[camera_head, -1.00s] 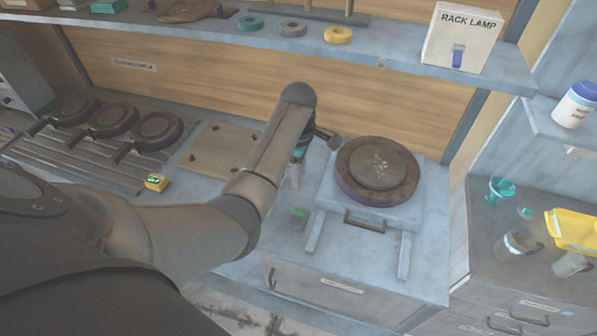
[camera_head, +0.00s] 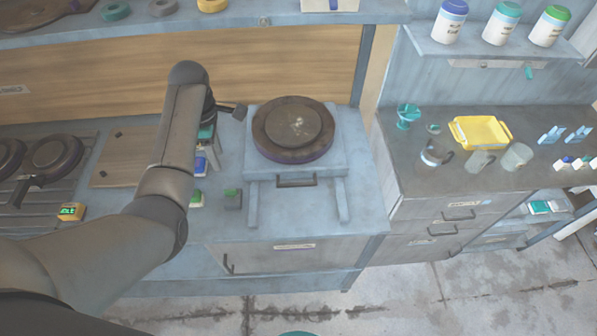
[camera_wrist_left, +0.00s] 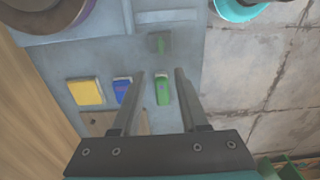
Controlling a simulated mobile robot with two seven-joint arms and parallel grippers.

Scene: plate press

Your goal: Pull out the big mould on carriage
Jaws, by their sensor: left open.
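The big mould (camera_head: 293,130) is a dark brown, round, thick disc. It lies on a pale blue carriage (camera_head: 338,165) with a dark front handle (camera_head: 296,182), on the counter in the head view. The mould's edge (camera_wrist_left: 45,18) shows at the top left of the left wrist view. My left gripper (camera_wrist_left: 160,75) is open and empty, pointing down over the counter left of the carriage. A small green-topped piece shows between its fingers. In the head view, my arm partly hides the gripper. My right gripper is not in view.
Small green, blue and yellow pieces (camera_wrist_left: 85,91) lie on the counter near my left gripper. Two pale rails (camera_head: 252,205) reach forward under the carriage. A shelf (camera_head: 270,22) runs above the back. Floor (camera_head: 420,285) is clear to the front right.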

